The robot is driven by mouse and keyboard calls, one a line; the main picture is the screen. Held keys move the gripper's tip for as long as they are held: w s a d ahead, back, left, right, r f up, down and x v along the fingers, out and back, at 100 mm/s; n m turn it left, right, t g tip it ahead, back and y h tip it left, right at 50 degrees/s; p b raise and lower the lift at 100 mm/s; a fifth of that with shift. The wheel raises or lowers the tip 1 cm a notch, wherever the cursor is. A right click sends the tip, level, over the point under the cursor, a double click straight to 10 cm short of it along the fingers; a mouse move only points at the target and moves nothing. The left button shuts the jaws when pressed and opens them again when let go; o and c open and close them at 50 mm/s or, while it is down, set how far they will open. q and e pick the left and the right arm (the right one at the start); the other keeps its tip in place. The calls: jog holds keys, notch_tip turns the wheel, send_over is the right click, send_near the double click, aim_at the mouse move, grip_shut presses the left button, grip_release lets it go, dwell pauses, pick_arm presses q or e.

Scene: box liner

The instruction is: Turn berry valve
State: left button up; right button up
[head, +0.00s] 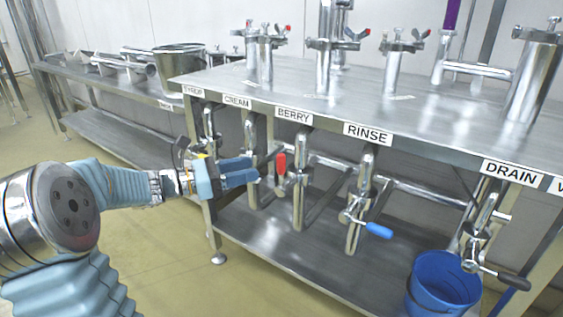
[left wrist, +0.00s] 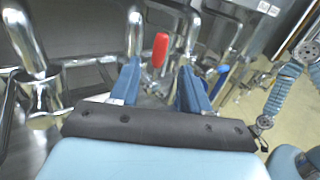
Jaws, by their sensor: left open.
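The berry valve's red handle (head: 281,164) hangs roughly upright under the BERRY label (head: 293,115), beside its steel pipe (head: 300,190). My left gripper (head: 259,172) is open, with blue fingers pointing at the handle from the left. In the left wrist view the red handle (left wrist: 160,49) shows just beyond and between the two fingertips (left wrist: 157,68) of the gripper. I see no clear contact between fingers and handle. The valve body behind the handle is partly hidden. My right gripper cannot be made out; part of an arm of mine shows at the right of the left wrist view.
The rinse valve's blue handle (head: 378,230) sticks out to the right of the berry pipe. The cream pipe (head: 252,135) stands close behind my left gripper. A blue bucket (head: 440,285) is under the drain valve. The steel tabletop (head: 300,95) overhangs the pipes.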

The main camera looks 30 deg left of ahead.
aim_at(281, 174)
pick_arm(q)
jog(key=x, duration=0.9)
jog(key=shift+w+d, duration=0.2)
grip_shut()
